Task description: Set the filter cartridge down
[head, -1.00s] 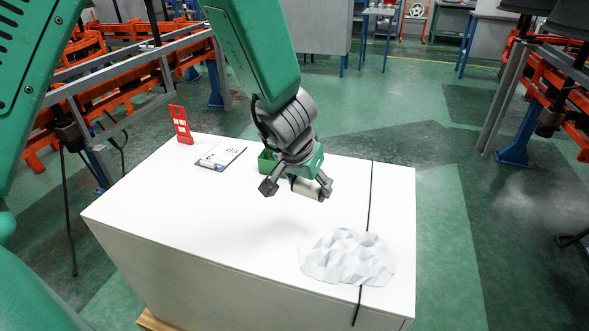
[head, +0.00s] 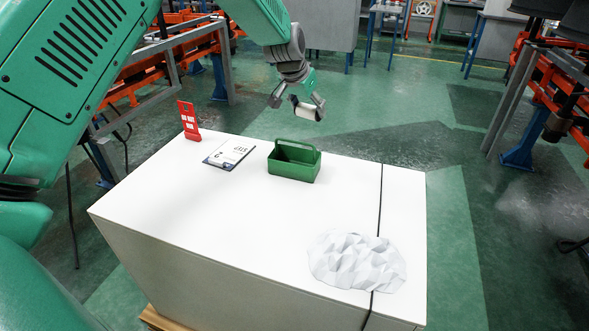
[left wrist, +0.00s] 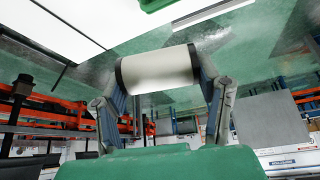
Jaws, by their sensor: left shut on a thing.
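The filter cartridge (left wrist: 158,68) is a white cylinder with dark end rims. It lies crosswise between the two fingers of my left gripper (left wrist: 160,85) in the left wrist view. In the head view my left gripper (head: 296,106) is shut on the cartridge (head: 307,111) and holds it in the air, beyond the back of the white table (head: 200,210). The cartridge touches neither the table nor the green tote. My right gripper is not in view.
A green open tote (head: 294,166) stands near the table's back edge. A clipboard (head: 229,153) and a red stand (head: 188,121) are to its left. The table's middle is clear.

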